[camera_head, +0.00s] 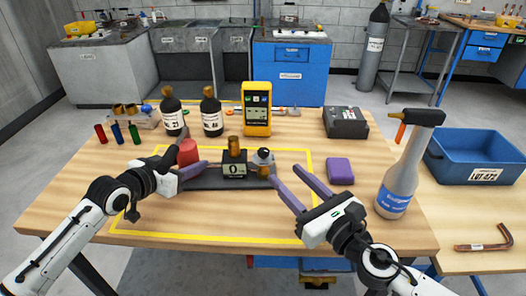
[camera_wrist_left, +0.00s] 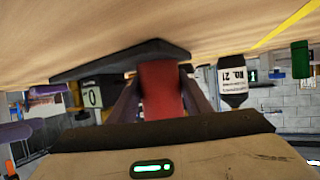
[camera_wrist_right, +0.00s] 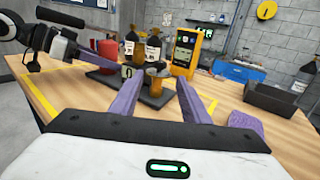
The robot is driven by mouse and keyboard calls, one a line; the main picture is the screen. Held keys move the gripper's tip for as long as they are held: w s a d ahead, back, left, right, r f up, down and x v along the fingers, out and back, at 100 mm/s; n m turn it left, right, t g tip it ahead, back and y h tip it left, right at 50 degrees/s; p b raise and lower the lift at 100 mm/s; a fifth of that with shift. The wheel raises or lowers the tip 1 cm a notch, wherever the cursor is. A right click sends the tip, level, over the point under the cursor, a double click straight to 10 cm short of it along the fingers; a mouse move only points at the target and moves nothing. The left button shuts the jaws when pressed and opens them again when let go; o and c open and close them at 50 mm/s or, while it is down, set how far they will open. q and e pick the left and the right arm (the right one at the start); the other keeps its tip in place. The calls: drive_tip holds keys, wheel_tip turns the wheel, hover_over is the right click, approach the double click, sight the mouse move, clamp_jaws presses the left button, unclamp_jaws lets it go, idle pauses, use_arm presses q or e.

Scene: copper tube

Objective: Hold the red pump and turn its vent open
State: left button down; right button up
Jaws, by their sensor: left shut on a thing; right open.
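The red pump (camera_head: 188,153) stands on a dark base plate (camera_head: 205,183) inside the yellow-outlined area; its red body also shows in the left wrist view (camera_wrist_left: 160,88). My left gripper (camera_head: 188,155) is shut on the red body, one finger on each side. On the same base sit a black block marked 0 (camera_head: 234,165) with a brass top (camera_head: 234,145), and a round grey-and-white part (camera_head: 263,157) above a brass piece (camera_head: 263,171). I cannot tell which part is the vent. My right gripper (camera_head: 286,176) is open and empty, its fingers beside the base's right end.
Two dark bottles (camera_head: 212,112) and a yellow meter (camera_head: 257,108) stand behind the pump. A purple block (camera_head: 340,171), a spray bottle (camera_head: 402,170) and a blue bin (camera_head: 478,157) are to the right. The table's front strip is clear.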

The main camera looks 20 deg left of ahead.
sight(267, 155)
drive_tip(key=x, duration=1.1)
drive_tip(key=shift+w+a, duration=0.25)
drive_tip(key=shift+a, duration=0.05)
drive_tip(key=c, duration=1.1)
